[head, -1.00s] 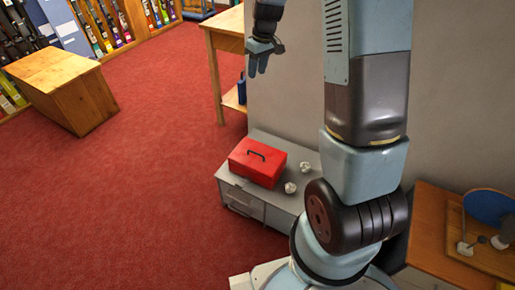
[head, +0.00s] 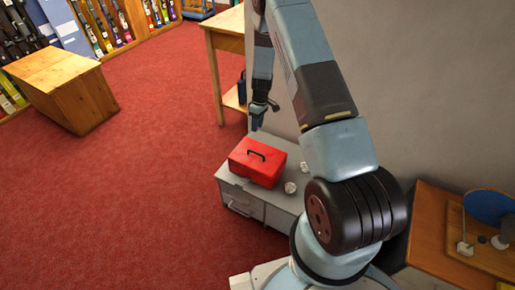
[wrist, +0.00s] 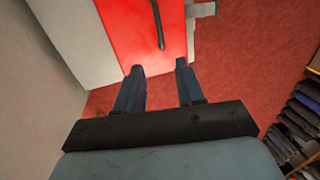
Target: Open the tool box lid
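The red tool box (head: 258,166) sits on a low grey cabinet with its lid down. A dark handle (head: 256,154) is on top of the lid. In the wrist view the tool box (wrist: 120,30) is ahead of the fingertips, with the handle (wrist: 158,24) running up the picture. My gripper (head: 257,127) is above the back edge of the box in the head view, pointing down. In the wrist view the fingers of my gripper (wrist: 159,68) are apart with nothing between them. It appears not to touch the box.
The grey cabinet (head: 240,197) stands against the wall. Two small crumpled white objects lie on it, one of them at the box's right (head: 290,187). A wooden table (head: 226,40) stands behind. A wooden bench (head: 487,235) is at right.

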